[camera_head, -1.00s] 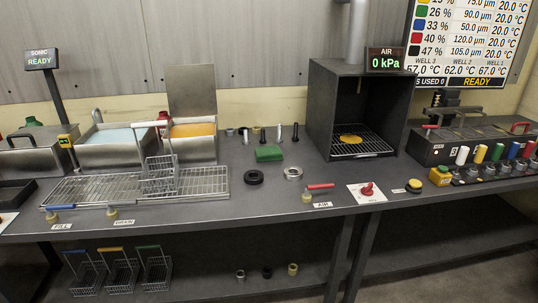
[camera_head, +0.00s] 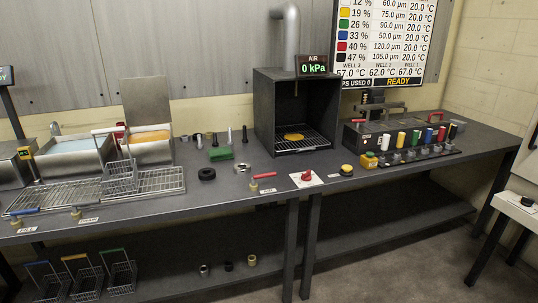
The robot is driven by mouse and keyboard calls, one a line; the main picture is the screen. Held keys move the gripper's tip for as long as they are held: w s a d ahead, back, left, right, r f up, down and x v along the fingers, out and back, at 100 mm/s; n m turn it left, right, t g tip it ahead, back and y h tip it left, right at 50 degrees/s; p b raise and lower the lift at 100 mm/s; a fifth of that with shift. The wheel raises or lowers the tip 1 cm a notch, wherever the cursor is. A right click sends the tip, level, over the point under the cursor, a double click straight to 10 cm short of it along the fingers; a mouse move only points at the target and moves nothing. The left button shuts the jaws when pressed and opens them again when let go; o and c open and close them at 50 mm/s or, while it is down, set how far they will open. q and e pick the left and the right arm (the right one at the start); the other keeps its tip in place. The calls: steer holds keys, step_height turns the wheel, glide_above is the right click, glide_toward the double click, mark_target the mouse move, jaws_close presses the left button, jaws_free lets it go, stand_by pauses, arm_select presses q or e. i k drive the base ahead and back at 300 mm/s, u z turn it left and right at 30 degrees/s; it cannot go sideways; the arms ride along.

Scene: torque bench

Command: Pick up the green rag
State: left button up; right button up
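The green rag (camera_head: 220,154) is a small folded green block lying on the grey bench top, left of the dark open-fronted booth. It is behind a black ring (camera_head: 207,174) and a silver ring (camera_head: 243,168), and in front of several small upright posts. Nothing covers it. Neither of my grippers shows in the head view.
The grey bench (camera_head: 225,193) runs across the view. Left are metal tanks, a wire rack (camera_head: 158,181) and a wire basket (camera_head: 121,177). The dark booth (camera_head: 296,110) stands right of the rag. A red-handled valve (camera_head: 263,179) sits near the front edge. Floor shows at lower right.

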mark_target(216, 154)
steer(key=z, duration=0.65)
steer(key=i, duration=0.9)
steer(key=u, duration=0.05)
